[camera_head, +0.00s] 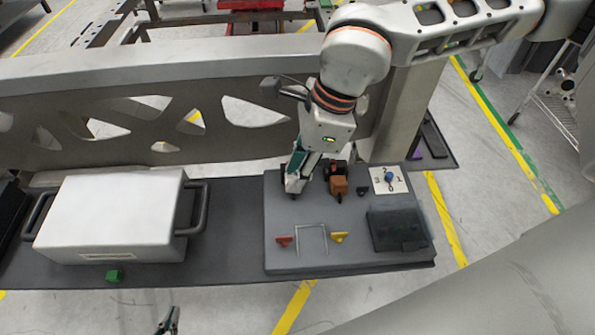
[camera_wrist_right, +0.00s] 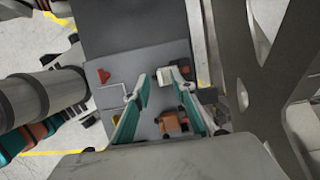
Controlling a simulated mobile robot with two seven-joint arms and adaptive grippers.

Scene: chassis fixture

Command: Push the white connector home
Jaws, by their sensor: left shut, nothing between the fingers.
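The white connector (camera_wrist_right: 168,78) shows in the right wrist view, beside the tip of one finger. I cannot tell how far it is seated. My right gripper (camera_wrist_right: 158,88) has its fingers apart over the grey board, with a clear gap between them. In the head view my right gripper (camera_head: 294,184) reaches down to the board's back left part. There the connector cannot be told apart from the fingers. My left gripper (camera_head: 170,318) is shut and empty at the bottom edge of the head view, in front of the bench.
The grey board (camera_head: 290,258) carries an orange block (camera_head: 338,187), a blue knob (camera_head: 389,177) on a white dial plate, a wire handle (camera_head: 311,228) between red and yellow parts, and a dark clear box (camera_head: 397,230). A white case (camera_head: 110,215) and a green block (camera_head: 114,276) are left.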

